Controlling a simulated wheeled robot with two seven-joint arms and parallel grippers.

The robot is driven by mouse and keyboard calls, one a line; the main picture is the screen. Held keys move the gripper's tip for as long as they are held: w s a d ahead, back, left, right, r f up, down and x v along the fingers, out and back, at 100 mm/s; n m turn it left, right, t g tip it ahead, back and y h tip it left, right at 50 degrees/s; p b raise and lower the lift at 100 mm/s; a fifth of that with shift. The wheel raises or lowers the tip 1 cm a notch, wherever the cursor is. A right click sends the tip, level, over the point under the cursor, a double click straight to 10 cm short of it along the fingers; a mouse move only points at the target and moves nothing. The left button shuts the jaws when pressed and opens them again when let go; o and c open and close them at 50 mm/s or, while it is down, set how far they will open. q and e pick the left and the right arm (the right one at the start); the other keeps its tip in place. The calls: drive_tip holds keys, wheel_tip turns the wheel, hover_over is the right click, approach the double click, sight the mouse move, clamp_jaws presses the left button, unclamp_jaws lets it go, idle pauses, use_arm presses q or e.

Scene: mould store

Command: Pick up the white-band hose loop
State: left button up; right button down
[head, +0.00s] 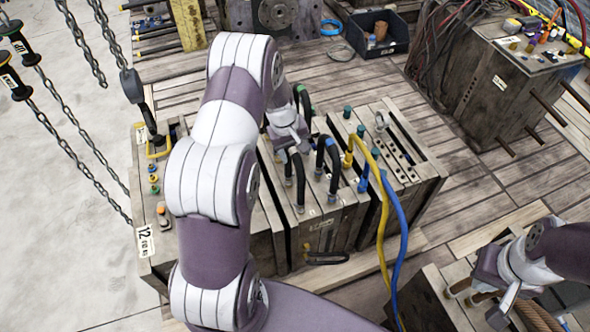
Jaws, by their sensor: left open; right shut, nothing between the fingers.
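Several black hose loops stand on top of the wooden mould block (345,215). A black loop (298,178) with pale marks near its end stands just below my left gripper (291,143); I cannot clearly make out a white band on it. A second loop (333,163) with a blue fitting is just to its right, and another loop (301,98) with a green end stands behind. My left gripper is open, its fingers close above the nearest loop; I cannot tell whether they touch. My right gripper (508,308) is shut and empty at the lower right.
Yellow (382,225) and blue (402,240) hoses hang over the block's front right. Chains (75,130) and a hook (133,90) hang at the left. A second block (500,80) and a dark bin (377,42) stand behind.

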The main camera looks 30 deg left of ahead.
use_arm(q)
wheel_tip(320, 180, down, 2)
drive_tip(key=shift+w+f, duration=0.1)
drive_tip(key=shift+w, duration=0.05)
drive_tip(key=shift+d, duration=0.1)
clamp_jaws()
drive_tip(key=shift+r, duration=0.2)
drive_tip(key=shift+r, duration=0.25)
drive_tip(key=r, duration=0.4)
drive_tip(key=shift+d, duration=0.25)
drive_tip(key=s+d+r, duration=0.5)
drive_tip(key=d+r, duration=0.1)
drive_tip(key=d, duration=0.4)
drive_tip(key=shift+s+r+b, duration=0.15)
drive_tip(key=shift+r+b, duration=0.05)
drive_tip(key=shift+b, duration=0.25)
